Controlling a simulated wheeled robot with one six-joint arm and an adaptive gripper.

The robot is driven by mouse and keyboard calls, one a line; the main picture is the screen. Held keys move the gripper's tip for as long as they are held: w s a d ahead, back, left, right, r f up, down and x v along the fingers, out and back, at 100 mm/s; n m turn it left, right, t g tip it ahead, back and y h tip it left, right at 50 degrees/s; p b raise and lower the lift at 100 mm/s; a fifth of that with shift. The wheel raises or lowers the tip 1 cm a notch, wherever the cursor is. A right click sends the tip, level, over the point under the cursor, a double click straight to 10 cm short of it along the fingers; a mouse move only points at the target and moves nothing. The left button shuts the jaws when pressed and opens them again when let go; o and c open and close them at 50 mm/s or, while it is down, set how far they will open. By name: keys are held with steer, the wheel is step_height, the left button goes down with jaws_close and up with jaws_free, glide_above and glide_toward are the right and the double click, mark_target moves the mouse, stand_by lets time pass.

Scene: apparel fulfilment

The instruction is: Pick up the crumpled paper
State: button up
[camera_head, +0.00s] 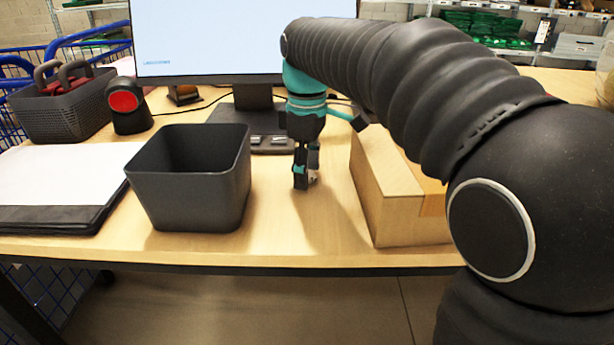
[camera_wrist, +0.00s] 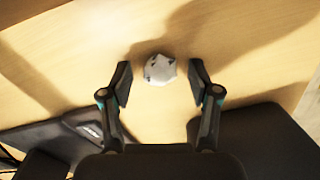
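The crumpled paper (camera_wrist: 160,69) is a small, pale, roughly round ball lying on the wooden table. In the wrist view it sits between the fingertips of my gripper (camera_wrist: 160,82), slightly ahead of them, with a gap on each side. The fingers are spread and do not touch it. In the head view my gripper (camera_head: 305,180) points down, low over the table between the dark bin and the cardboard box. Only a pale bit of the paper (camera_head: 313,177) shows there, mostly hidden behind the fingers.
A dark open bin (camera_head: 190,188) stands left of my gripper, and a cardboard box (camera_head: 390,195) stands close on the right. A monitor (camera_head: 240,40) is behind. A white sheet on a dark folder (camera_head: 60,180) lies far left. The table's front strip is clear.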

steer(key=c, duration=0.5)
